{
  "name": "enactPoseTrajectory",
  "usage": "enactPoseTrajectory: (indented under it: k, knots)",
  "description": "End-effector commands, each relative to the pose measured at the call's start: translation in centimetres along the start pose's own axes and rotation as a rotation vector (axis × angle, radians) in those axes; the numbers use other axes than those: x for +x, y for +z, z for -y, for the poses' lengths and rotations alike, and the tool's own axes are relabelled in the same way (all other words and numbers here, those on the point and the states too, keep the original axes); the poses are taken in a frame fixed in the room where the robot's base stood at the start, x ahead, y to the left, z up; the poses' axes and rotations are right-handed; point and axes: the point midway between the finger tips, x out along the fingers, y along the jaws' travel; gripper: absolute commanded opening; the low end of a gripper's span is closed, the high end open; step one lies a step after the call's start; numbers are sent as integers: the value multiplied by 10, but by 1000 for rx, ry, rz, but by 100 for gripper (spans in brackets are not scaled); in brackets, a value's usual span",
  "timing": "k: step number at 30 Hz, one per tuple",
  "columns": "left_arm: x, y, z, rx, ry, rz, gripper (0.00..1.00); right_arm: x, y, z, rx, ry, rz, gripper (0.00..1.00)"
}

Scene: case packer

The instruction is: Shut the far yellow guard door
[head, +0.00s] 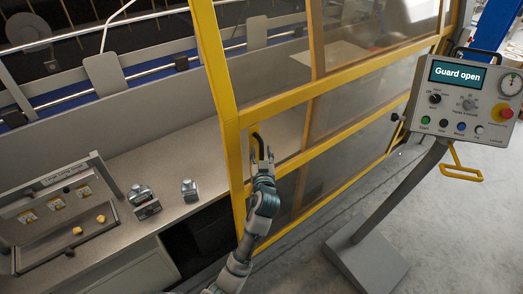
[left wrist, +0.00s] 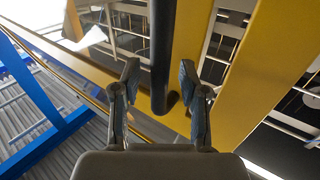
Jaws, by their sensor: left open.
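A yellow-framed guard door (head: 235,122) with clear panels stands at the middle of the head view. To the left of its upright edge the machine lies uncovered. A black bar handle (head: 257,146) is fixed to the door's yellow frame; it also shows upright in the left wrist view (left wrist: 162,50). My left gripper (head: 262,160) is at this handle. In the left wrist view my left gripper (left wrist: 159,82) is open, one finger on either side of the handle's lower end, with gaps showing. My right gripper is out of view.
A control panel (head: 466,103) on a slanted post at the right reads "Guard open". Its grey base (head: 366,255) stands on the floor. A grey ledge (head: 155,190) at the left carries small metal parts and a tray (head: 112,222). Open floor (head: 455,235) lies at the right.

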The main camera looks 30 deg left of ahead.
Motion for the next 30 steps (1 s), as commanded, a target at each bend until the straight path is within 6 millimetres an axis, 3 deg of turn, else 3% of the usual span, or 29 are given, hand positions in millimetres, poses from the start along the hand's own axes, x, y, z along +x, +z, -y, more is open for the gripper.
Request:
enactPoseTrajectory:
  k: [11, 16, 17, 30]
  knots:
    - [7, 1, 0, -1, 0, 1, 43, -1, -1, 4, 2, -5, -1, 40]
    - [7, 1, 0, 0, 0, 1, 3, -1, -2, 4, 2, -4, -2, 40]
    - [7, 1, 0, 0, 0, 1, 0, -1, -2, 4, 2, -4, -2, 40]
    - [12, 0, 5, 1, -1, 1, 0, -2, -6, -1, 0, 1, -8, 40]
